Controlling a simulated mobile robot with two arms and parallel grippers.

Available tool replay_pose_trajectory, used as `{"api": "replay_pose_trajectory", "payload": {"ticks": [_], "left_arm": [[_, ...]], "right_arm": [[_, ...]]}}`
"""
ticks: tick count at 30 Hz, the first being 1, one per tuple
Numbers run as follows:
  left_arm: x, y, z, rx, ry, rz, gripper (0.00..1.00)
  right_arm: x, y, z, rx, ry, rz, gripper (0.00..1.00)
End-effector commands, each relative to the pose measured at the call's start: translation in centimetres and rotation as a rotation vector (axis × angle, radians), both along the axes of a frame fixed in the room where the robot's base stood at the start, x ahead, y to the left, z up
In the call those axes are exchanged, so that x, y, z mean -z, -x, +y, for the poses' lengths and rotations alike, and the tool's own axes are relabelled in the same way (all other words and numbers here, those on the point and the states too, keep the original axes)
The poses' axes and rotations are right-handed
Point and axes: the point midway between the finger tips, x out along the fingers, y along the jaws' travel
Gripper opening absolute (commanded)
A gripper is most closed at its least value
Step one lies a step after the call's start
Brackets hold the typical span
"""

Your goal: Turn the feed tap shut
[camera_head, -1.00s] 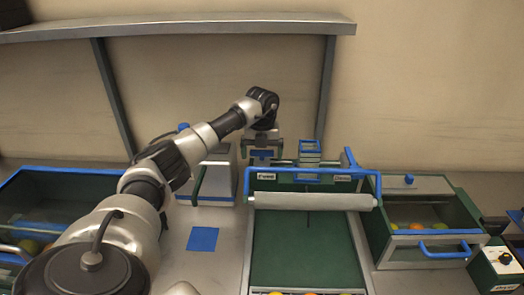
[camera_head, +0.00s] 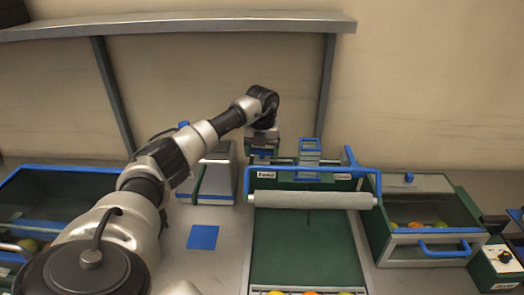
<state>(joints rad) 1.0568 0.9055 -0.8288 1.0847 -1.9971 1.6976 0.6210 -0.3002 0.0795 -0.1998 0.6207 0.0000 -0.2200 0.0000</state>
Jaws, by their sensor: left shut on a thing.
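My left gripper (camera_head: 263,149) points down at the back left corner of the green sorting machine, just behind the label that seems to read "Feed" (camera_head: 266,174). It is shut on the feed tap, a small blue part (camera_head: 262,155) mostly hidden by the jaws. How far the tap is turned cannot be told. My right gripper is not in view.
The machine's green bed (camera_head: 305,250) has a grey roller (camera_head: 312,200) and a blue bar across it. Several fruits lie at its front edge. A green bin (camera_head: 430,262) with fruit stands right. A blue square (camera_head: 203,237) lies on the table.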

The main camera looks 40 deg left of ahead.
Motion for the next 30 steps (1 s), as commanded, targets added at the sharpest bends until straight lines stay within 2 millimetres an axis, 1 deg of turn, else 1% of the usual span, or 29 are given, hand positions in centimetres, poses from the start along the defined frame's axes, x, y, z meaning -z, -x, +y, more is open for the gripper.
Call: {"api": "replay_pose_trajectory", "payload": {"ticks": [8, 30], "left_arm": [[-0.18, 0.0, 0.09, 0.23, -0.001, -0.001, 0.53], [-0.19, -0.05, 0.08, 0.933, -0.002, -0.003, 0.53]], "right_arm": [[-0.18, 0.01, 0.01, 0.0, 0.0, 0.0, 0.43], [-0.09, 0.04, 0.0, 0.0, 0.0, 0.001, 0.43]]}}
